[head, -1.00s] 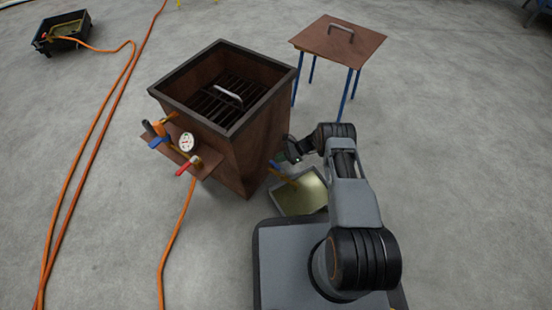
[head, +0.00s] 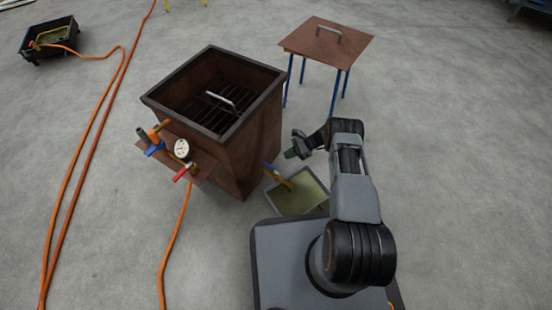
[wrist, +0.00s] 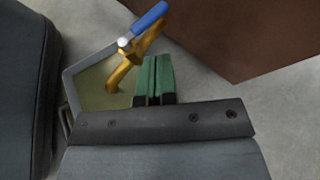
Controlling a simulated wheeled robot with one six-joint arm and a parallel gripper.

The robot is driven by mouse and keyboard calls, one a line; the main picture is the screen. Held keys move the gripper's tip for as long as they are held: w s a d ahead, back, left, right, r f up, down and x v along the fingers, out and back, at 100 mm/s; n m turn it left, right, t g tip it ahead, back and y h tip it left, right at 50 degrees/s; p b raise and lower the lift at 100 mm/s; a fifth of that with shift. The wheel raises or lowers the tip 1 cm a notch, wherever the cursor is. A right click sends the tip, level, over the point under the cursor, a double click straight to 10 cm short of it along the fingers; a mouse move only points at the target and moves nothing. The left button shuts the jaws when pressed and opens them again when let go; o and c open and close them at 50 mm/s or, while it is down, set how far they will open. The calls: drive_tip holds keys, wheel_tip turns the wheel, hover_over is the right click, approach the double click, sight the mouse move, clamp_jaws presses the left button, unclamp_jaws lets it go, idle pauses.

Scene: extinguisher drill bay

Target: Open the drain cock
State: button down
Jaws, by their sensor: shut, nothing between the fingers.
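The drain cock (head: 280,177) is a brass spout with a blue lever, low on the right side of the brown metal box (head: 245,150). Its spout hangs over a grey tray (head: 322,186) with yellowish liquid or lining. In the wrist view the brass cock (wrist: 122,74) stands just beyond the fingertips, and its blue lever (wrist: 150,17) runs up and right from a pale pivot, roughly along the upper brass part. My gripper (head: 290,154) has green fingertips, shut and empty, apart from the box. The fingertips (wrist: 154,78) partly cover the space beside the cock.
The box front carries a gauge (head: 181,149), a red-handled valve (head: 184,172) and a blue-handled valve (head: 154,150). An orange hose (head: 172,250) runs down from it. A blue-legged table (head: 327,42) stands behind. The floor at right is clear.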

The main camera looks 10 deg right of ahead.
sight(269, 167)
drive_tip(key=s+v, duration=0.1)
drive_tip(key=v, duration=0.5)
drive_tip(key=w+a+r+n+h+p, duration=0.2)
drive_tip(key=a+r+n+p, duration=0.25)
drive_tip(key=n, duration=0.45)
drive_tip(key=s+a+f+n+h+b, duration=0.1)
drive_tip(key=a+f+n, duration=0.3)
drive_tip(key=n, duration=0.4)
drive_tip(key=s+a+f+n+t+h+b, duration=0.1)
drive_tip(key=a+f+n, duration=0.2)
drive_tip(key=f+n, duration=0.3)
drive_tip(key=shift+a+n, duration=0.4)
drive_tip(key=shift+n, duration=1.1)
